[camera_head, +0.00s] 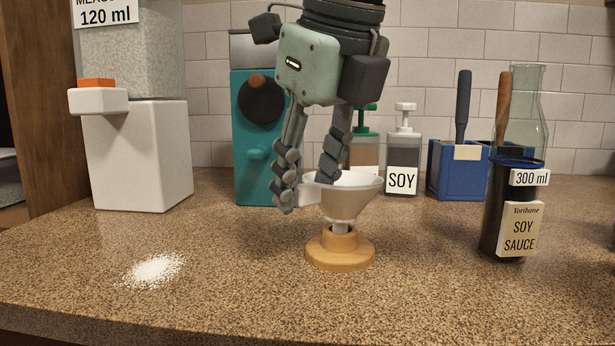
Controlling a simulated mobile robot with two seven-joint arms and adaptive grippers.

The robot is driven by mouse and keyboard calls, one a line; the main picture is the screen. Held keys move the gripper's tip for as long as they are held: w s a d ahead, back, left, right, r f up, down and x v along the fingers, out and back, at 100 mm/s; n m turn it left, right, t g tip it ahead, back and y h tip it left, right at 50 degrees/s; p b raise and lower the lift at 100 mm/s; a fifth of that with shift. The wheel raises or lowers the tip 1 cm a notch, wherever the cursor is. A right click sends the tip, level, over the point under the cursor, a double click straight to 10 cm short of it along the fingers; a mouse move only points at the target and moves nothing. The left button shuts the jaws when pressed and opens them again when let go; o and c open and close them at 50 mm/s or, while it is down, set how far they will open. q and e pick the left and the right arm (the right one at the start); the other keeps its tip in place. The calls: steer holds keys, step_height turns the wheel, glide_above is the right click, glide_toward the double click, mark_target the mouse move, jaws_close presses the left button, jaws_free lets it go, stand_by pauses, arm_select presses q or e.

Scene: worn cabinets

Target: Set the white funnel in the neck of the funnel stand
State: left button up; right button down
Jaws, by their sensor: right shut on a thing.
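The white funnel (350,200) is upright, cone up, directly above the wooden funnel stand (340,256). Its short spout reaches down to the stand's neck, and the tip is hidden there; I cannot tell how deep it sits. My right gripper (304,192) comes down from above and is shut on the funnel's small tab at the left of its rim. One finger is left of the tab, the other overlaps the rim. My left gripper is out of view.
White powder (153,270) lies on the counter at left. A white dispenser (138,150) and a teal machine (258,165) stand behind. Pump bottles (403,150), a blue caddy (455,170) and a soy sauce bottle (515,210) stand right.

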steer(key=shift+f+b, duration=0.65)
steer(key=shift+f, duration=0.2)
steer(key=c, duration=0.9)
jaws_free()
steer(key=shift+r, duration=0.1)
steer(key=shift+o, duration=0.2)
